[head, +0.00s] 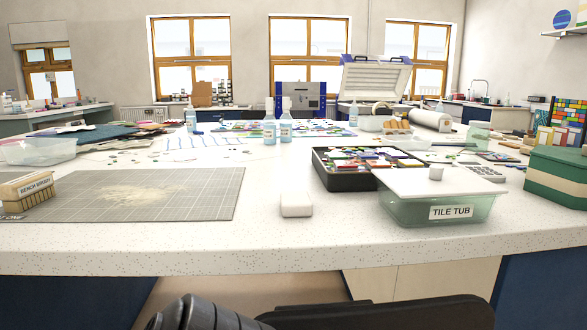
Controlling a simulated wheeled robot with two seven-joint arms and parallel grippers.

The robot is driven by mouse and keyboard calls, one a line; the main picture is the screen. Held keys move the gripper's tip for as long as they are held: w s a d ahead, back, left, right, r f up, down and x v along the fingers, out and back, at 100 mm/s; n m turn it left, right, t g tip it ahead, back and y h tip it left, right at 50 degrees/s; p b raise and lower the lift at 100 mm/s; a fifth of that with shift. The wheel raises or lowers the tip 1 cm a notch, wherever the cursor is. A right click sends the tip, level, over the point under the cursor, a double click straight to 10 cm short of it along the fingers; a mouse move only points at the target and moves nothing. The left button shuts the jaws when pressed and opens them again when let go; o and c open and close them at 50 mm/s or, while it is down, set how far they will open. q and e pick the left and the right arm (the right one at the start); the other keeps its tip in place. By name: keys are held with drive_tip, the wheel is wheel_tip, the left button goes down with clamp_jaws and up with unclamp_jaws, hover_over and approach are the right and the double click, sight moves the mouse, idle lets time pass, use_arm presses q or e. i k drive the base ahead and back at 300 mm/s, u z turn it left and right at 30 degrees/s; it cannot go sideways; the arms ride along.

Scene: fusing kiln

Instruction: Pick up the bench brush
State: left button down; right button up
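The bench brush (31,191) is at the far left of the head view, near the left end of the grey cutting mat (190,205). It has a light wooden block with a label reading "BENCH BRUSH" and pale bristles below. It looks upright, bristles down. Part of it is close to the picture's left edge. A patch of pale dust lies on the mat to its right. Neither of my grippers is in view.
A tile tub (440,209) with a white lid, a black tray of coloured tiles (332,180) and a green box (555,184) stand at the right. A white block (296,204) lies mid-bench. A clear bin (38,151) stands behind the brush. The front edge is clear.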

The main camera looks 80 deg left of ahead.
sight(18, 196)
drive_tip(key=z, duration=0.1)
drive_tip(key=i, duration=2.05)
drive_tip(key=u, duration=4.95)
drive_tip(key=i, duration=0.5)
